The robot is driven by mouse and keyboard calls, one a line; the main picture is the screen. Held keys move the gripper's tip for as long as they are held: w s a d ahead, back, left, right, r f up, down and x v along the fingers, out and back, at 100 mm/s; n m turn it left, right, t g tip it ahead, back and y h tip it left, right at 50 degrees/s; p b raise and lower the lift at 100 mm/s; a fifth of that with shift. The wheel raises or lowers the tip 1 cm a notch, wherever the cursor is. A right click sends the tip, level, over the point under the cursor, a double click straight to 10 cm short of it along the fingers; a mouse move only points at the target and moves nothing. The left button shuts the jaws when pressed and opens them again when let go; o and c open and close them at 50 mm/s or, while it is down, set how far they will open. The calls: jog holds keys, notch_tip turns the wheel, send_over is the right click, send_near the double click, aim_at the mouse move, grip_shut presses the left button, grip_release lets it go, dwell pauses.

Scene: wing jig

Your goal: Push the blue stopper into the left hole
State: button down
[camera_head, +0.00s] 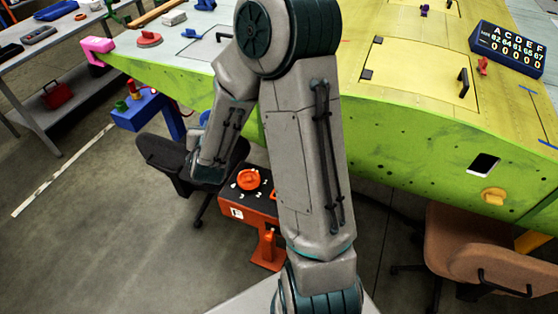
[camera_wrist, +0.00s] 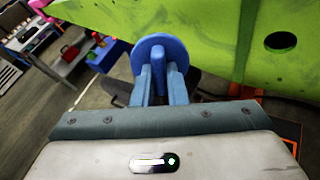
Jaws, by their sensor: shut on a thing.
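My gripper (camera_wrist: 161,82) is shut on the blue stopper (camera_wrist: 150,48) in the wrist view. The stopper's round disc faces away from me, with its grip tab between the two blue fingers. The green wing skin (camera_wrist: 205,25) lies beyond it. A dark round hole (camera_wrist: 281,40) shows in the skin to the right of the stopper, clearly apart from it. I cannot tell whether this is the left hole. In the head view the green wing edge (camera_head: 420,140) runs behind my arm, which hides part of it. The stopper cannot be made out clearly there.
A yellow stopper (camera_head: 493,197) sits in the wing edge below a rectangular opening (camera_head: 484,163). An orange stand with a red knob (camera_head: 249,180) and a dark chair (camera_head: 170,158) are below the wing. A brown chair (camera_head: 475,250) stands at right. Open floor lies at left.

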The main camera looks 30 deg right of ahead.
jog(key=s+d+f+n+g+h+b, duration=0.1)
jog(key=s+d+f+n+h+b, duration=0.15)
jog(key=d+f+h, duration=0.3)
jog(key=s+d+f+n+g+h+b, duration=0.2)
jog(key=s+d+f+h+b, duration=0.15)
jog(key=d+f, duration=0.2)
jog(key=x, duration=0.6)
jog(key=shift+d+r+h+b, duration=0.2)
jog(key=shift+r+h+b, duration=0.15)
jog(key=shift+r+h, duration=0.05)
jog(key=shift+w+d, duration=0.1)
jog(key=shift+w, duration=0.05)
dwell(0.9)
jog(key=x, duration=0.4)
jog(key=shift+w, duration=0.15)
dwell(1.0)
jog(key=c, duration=1.4)
grip_release()
jog(key=shift+o, duration=0.2)
